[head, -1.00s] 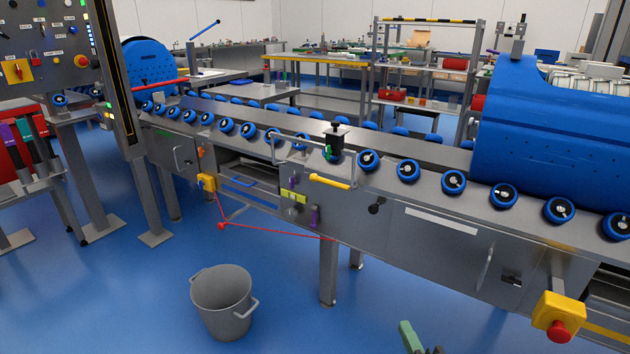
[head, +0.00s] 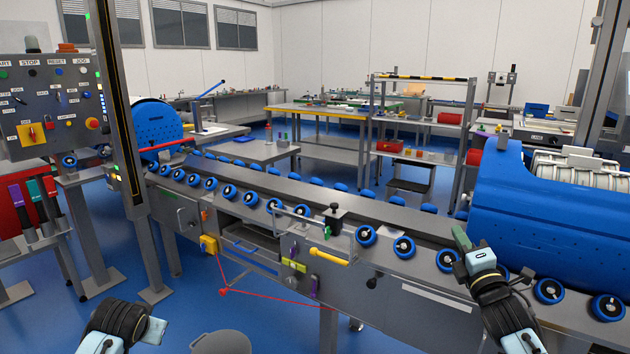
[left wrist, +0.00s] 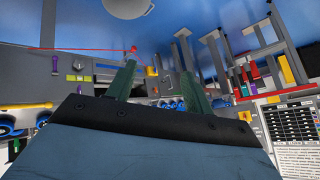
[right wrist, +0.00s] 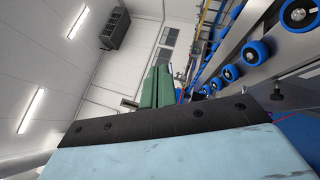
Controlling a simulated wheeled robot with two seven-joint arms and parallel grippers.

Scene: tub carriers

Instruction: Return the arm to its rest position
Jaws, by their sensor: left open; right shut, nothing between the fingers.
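My right arm reaches up from the lower right in the head view. Its gripper (head: 463,240) has green fingers and is held up in front of the roller conveyor, left of the big blue housing. In the right wrist view the right gripper's green fingers (right wrist: 157,87) lie together with nothing between them. My left arm shows at the lower left of the head view, its fingers not clear there. In the left wrist view the left gripper (left wrist: 160,92) has its two green fingers spread apart and empty.
The conveyor (head: 420,275) with blue rollers runs across the middle. The blue housing (head: 540,215) stands at right, close to my right gripper. A control panel (head: 45,105) and a post stand at left. A grey bucket (head: 221,343) is on the floor, where blue floor is open.

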